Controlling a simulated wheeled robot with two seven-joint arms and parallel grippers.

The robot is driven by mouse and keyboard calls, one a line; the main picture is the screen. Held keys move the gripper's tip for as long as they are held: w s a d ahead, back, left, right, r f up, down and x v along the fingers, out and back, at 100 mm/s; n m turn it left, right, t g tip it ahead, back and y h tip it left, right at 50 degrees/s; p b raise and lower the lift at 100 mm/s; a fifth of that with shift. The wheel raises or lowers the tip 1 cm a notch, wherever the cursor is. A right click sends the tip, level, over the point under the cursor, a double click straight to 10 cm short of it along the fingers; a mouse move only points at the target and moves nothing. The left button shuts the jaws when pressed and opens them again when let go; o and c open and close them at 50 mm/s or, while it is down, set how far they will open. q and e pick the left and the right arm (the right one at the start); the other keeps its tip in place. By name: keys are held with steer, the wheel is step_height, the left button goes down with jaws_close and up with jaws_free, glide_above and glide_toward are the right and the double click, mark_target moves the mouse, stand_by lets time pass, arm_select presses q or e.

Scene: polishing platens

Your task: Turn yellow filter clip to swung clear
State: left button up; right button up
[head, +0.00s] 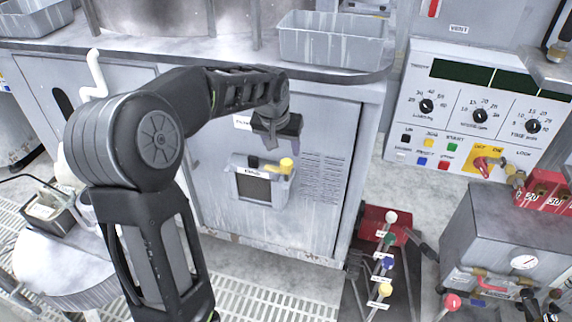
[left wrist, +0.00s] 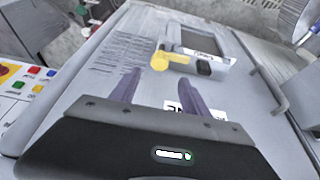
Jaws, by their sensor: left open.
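The yellow filter clip (head: 286,165) sits at the top right of a framed filter panel (head: 238,185) on the grey cabinet door. It has a round yellow knob and a short yellow bar, with a black piece beside it. In the left wrist view the clip (left wrist: 161,61) lies just beyond my fingertips, its bar running across the panel's edge beside a white label. My left gripper (head: 283,147) is above the clip in the head view, open and empty, apart from it. Its two purple fingers also show in the left wrist view (left wrist: 157,84). My right gripper is out of view.
A vented cabinet door (head: 335,140) surrounds the panel, with a metal tray (head: 330,42) on the worktop above. A control panel (head: 470,110) with dials stands to the right. Levers with coloured knobs (head: 387,264) rise from the floor at lower right.

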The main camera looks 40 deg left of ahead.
mark_target(286, 162)
arm_select(q)
steer(key=b+x, duration=0.1)
steer(key=x, duration=0.7)
steer(key=shift+c, duration=0.3)
jaws_close()
stand_by(0.4)
